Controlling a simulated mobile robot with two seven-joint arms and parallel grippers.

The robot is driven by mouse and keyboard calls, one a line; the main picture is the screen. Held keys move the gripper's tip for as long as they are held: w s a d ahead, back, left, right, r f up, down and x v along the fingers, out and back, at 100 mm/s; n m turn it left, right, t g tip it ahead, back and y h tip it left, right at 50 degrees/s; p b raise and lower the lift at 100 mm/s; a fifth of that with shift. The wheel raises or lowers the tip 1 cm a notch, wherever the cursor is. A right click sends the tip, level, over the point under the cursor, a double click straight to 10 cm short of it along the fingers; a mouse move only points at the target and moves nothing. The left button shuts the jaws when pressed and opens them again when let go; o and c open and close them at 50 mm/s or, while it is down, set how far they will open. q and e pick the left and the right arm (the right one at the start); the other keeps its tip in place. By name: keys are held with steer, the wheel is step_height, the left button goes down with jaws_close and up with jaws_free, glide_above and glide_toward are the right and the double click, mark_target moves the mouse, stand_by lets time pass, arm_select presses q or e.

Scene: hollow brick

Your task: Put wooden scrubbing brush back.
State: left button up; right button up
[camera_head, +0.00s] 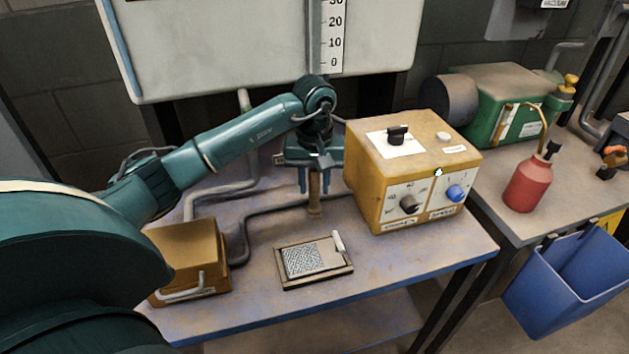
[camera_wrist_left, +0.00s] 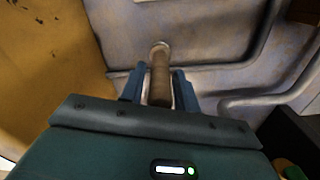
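The wooden scrubbing brush (camera_head: 315,200) seems to be the upright brown wooden piece at the back of the blue-edged table, left of the yellow box; I cannot make out bristles. Its handle also shows in the left wrist view (camera_wrist_left: 160,80). My left gripper (camera_head: 314,185) points down above it, with one finger on each side of the handle. Small gaps show between the fingers and the wood, so the gripper looks open around it. The brush's lower end appears to rest on the table. My right gripper is not in view.
A small framed tray (camera_head: 288,283) with a patterned plate and a white roller lies in front. The yellow control box (camera_head: 365,190) stands close to the right of my gripper. A brown box (camera_head: 185,245) stands left; grey pipes run behind. A red bottle (camera_head: 526,185) stands on the right bench.

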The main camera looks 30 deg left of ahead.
arm_select(q)
steer(key=shift+o, duration=0.9)
steer(key=shift+r, duration=0.25)
step_height(320, 180, up, 12)
steer(key=shift+f, duration=0.1)
steer(key=shift+s, duration=0.1)
